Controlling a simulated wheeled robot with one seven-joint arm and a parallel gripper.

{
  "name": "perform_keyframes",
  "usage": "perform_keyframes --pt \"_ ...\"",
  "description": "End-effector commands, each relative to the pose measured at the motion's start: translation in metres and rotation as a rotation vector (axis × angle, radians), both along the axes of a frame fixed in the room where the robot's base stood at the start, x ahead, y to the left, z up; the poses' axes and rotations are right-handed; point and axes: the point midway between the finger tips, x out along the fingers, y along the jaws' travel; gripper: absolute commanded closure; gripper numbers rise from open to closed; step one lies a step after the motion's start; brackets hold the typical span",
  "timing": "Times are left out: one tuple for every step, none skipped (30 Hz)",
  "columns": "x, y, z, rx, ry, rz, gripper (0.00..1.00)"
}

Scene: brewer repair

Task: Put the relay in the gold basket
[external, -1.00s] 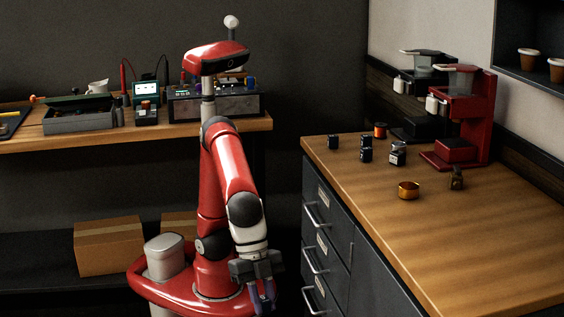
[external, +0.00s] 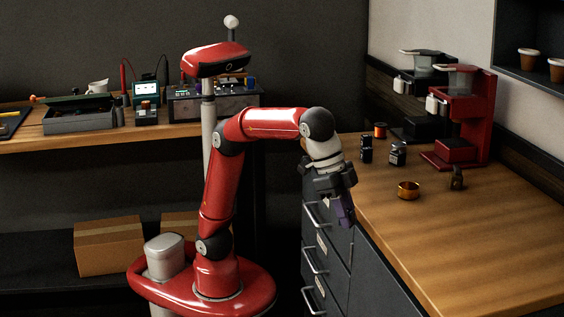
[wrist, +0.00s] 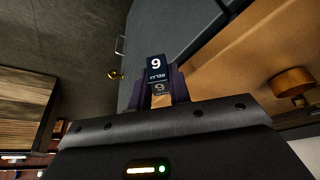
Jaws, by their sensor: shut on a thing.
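My gripper (external: 344,212) hangs beside the left edge of the wooden counter, fingers pointing down. In the wrist view my gripper (wrist: 163,80) is shut on a dark relay (wrist: 157,66) with a white 6 and the word RELAY on it. The relay is hard to make out in the external view. The gold basket (external: 409,190), a small round cup, stands on the counter to the right of my gripper, apart from it. It also appears at the right of the wrist view as a gold round thing (wrist: 292,82).
Small dark blocks (external: 366,148) and another block (external: 398,154) stand behind the basket. A copper spool (external: 380,131) is further back. A small dark part (external: 457,178) stands right of the basket. A red brewer (external: 468,120) is at the back right. The counter front (external: 470,250) is clear.

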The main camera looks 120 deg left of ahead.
Motion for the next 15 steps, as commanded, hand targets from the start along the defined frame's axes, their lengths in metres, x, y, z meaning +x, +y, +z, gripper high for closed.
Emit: perform_keyframes --pt "0.004 0.021 0.013 0.0 -0.004 0.056 1.0" --pt "0.005 0.033 0.019 -0.001 -0.004 0.087 1.0" --pt "0.006 0.049 0.027 -0.001 -0.004 0.132 1.0" --pt "0.006 0.061 0.033 0.0 -0.004 0.165 1.0" --pt "0.005 0.075 0.039 0.0 -0.003 0.201 1.0" --pt "0.004 0.092 0.047 0.0 -0.003 0.251 1.0" --pt "0.003 0.107 0.053 0.0 -0.004 0.291 1.0" --pt "0.001 0.121 0.06 -0.001 -0.004 0.333 1.0" --pt "-0.002 0.139 0.067 0.0 -0.004 0.386 1.0" --pt "-0.006 0.152 0.073 0.0 -0.004 0.426 1.0" --pt "-0.009 0.164 0.079 0.0 -0.004 0.464 1.0" --pt "-0.015 0.179 0.085 -0.001 -0.004 0.514 1.0" --pt "-0.019 0.189 0.09 0.0 -0.004 0.547 1.0" --pt "-0.023 0.198 0.094 0.0 -0.002 0.578 1.0" --pt "-0.028 0.208 0.099 0.0 -0.003 0.615 1.0"
